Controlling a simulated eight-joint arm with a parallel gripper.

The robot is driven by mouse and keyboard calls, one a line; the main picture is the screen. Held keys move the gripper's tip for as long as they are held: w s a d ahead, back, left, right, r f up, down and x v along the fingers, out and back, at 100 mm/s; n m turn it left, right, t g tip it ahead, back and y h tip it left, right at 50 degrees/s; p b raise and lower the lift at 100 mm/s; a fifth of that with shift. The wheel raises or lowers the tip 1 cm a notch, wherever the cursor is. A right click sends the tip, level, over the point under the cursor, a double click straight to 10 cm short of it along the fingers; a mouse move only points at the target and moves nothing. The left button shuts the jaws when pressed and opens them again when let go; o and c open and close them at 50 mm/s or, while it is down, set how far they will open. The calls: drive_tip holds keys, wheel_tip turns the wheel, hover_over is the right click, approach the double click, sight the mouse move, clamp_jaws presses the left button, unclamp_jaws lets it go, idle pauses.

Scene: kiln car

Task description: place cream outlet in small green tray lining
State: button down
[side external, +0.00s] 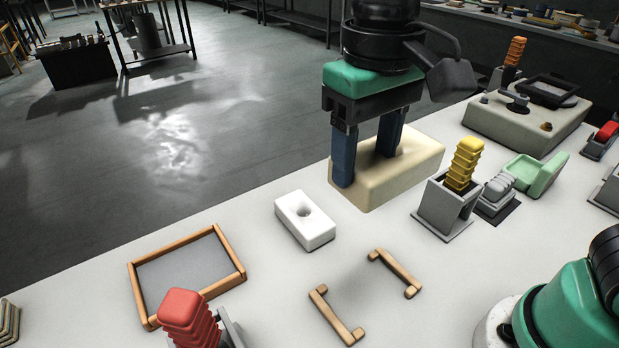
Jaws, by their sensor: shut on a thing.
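A thick cream block (415,162), which I take for the cream outlet, is at the upper middle of the white table. My gripper (367,170) points down and is shut on it. One dark blue finger lies against its left end. The other finger goes down at its top, by a dark area that looks like an opening; its tip is hidden. I cannot tell whether the block touches the table. A small pale green tray (537,173) with raised sides sits to the right of the block, past grey holders. No separate lining can be made out in it.
A grey holder with a yellow ribbed piece (463,165) and a low grey piece (496,190) stand between block and tray. A white block with a hole (305,218), wood-framed tray (187,272), two wooden brackets (395,272) and a red ribbed piece (188,315) lie nearer.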

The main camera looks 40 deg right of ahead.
drive_tip(key=w+d+r, duration=0.1)
drive_tip(key=w+d, duration=1.5)
drive_tip(key=d, duration=0.3)
drive_tip(key=f, duration=1)
drive_tip(key=d+f, duration=0.1)
drive_tip(key=f, duration=0.4)
drive_tip(key=shift+f, duration=0.4)
drive_tip(key=shift+s+f, duration=0.1)
drive_tip(key=shift+f, duration=1.9)
drive_tip(key=shift+f, duration=0.15)
drive_tip(key=shift+c, duration=1.1)
unclamp_jaws()
